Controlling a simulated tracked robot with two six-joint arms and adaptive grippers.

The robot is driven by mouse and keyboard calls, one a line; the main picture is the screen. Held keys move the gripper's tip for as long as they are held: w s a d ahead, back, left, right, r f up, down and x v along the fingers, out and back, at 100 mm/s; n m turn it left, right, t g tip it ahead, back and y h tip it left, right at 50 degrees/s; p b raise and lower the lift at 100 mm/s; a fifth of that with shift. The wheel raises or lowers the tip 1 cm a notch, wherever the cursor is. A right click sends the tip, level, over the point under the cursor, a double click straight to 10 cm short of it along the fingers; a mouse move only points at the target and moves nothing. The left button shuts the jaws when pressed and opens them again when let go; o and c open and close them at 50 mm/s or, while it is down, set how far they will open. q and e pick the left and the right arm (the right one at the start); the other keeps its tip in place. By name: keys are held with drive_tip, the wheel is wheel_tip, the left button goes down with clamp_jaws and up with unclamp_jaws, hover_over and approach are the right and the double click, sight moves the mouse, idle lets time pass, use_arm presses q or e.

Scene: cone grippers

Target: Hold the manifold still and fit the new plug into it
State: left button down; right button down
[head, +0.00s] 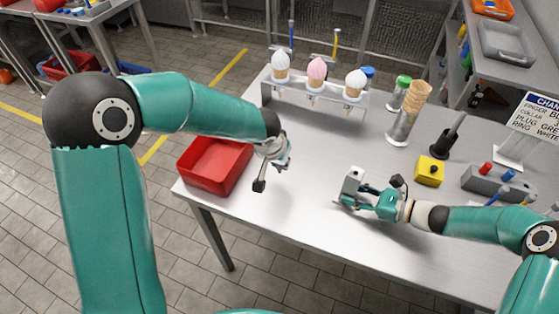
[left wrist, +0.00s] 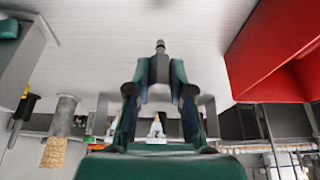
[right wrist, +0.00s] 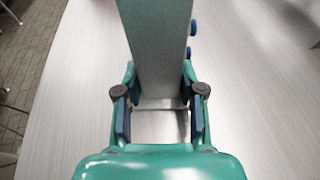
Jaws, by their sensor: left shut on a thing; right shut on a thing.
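The manifold (head: 353,181) is a light grey block at the middle of the table. My right gripper (head: 345,192) is shut on it. In the right wrist view the manifold (right wrist: 157,45) stands between the fingers, with small blue parts along its right side. My left gripper (head: 287,160) is left of the manifold and apart from it, above the table. In the left wrist view its fingers (left wrist: 160,80) are shut on a small grey plug (left wrist: 160,47), whose tip sticks out past them. The plug is too small to make out in the head view.
A red bin (head: 203,181) sits at the table's left edge. A rack (head: 315,95) with several cones stands at the back. A cone stack holder (head: 401,128), a yellow box (head: 430,170), a grey block with coloured knobs (head: 490,183) and a sign (head: 535,118) stand right. The front table is clear.

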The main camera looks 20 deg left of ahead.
idle(0.7)
drive_tip(key=shift+s+m+t, duration=0.1)
drive_tip(key=shift+m+t, duration=0.4)
drive_tip(key=shift+m+t+h, duration=0.6)
drive_tip(key=shift+m+t, duration=0.4)
drive_tip(key=shift+t, duration=0.3)
drive_tip(key=shift+n+g+y, duration=0.3)
drive_tip(key=shift+n+g, duration=0.5)
drive_tip(key=shift+g, duration=0.1)
drive_tip(key=c, duration=0.7)
unclamp_jaws()
drive_tip(key=shift+d, duration=0.2)
